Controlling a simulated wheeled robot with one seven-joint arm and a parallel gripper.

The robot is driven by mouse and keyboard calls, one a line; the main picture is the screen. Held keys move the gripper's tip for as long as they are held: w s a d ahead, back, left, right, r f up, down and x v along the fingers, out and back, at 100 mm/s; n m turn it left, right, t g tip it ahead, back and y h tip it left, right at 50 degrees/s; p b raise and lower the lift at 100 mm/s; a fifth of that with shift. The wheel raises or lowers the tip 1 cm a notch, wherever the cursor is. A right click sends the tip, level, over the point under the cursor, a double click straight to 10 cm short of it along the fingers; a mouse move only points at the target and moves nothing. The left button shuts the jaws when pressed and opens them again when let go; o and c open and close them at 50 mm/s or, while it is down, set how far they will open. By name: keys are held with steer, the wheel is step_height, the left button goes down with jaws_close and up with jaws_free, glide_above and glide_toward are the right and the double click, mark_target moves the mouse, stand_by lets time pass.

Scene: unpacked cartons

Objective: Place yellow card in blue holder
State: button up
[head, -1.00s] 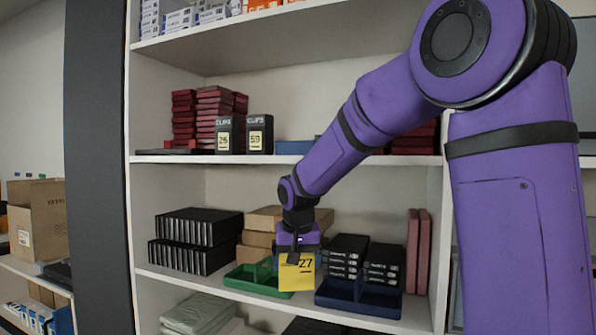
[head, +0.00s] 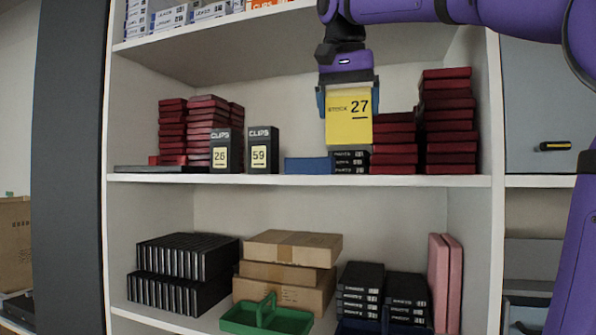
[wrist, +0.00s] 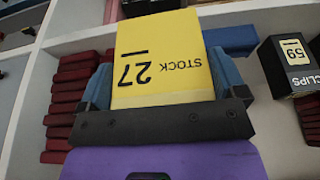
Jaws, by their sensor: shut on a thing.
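My gripper (head: 348,98) is shut on the yellow card (head: 349,122), marked "STOCK 27", and holds it in front of the middle shelf. In the wrist view the card (wrist: 162,48) sits between the blue fingers of the gripper (wrist: 163,78). A low blue thing (head: 307,165) stands on the middle shelf, left of and below the card; it also shows in the wrist view (wrist: 229,39). A blue tray (head: 370,327) on the lower shelf is partly cut off by the frame edge. I cannot tell which of these two is the blue holder.
Two black CLIPS boxes (head: 263,150) stand left on the middle shelf. Red boxes (head: 449,120) are stacked to the right, with small black boxes (head: 349,162) below the card. The lower shelf holds a green tray (head: 267,318), cartons (head: 290,250) and black boxes (head: 183,275).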

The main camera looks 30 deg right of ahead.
steer(key=shift+w+d+f, duration=0.5)
steer(key=shift+w+f, duration=0.25)
steer(key=shift+w, duration=1.9)
steer(key=shift+w+d+f, duration=0.45)
steer(key=shift+w+f, duration=0.35)
steer(key=shift+w, duration=1.85)
steer(key=shift+w+d+f, duration=0.5)
steer(key=shift+w+f, duration=0.25)
steer(key=shift+w, duration=1.9)
steer(key=o, duration=0.6)
steer(key=shift+f, duration=0.1)
steer(key=shift+v, duration=3.85)
steer(key=s+a+f+n+t+y, duration=0.1)
steer(key=s+a+f+n, duration=0.2)
steer(key=s+f, duration=0.5)
steer(key=s+a+f+n+t, duration=0.1)
steer(key=s+a+f+n, duration=0.3)
steer(key=f, duration=1.2)
steer(key=s+a+f+n+t+y, duration=0.1)
steer(key=s+a+f+n, duration=0.2)
steer(key=s+f, duration=0.9)
steer(key=shift+s+a+y, duration=0.3)
steer(key=shift+s+a, duration=0.3)
steer(key=shift+a, duration=0.1)
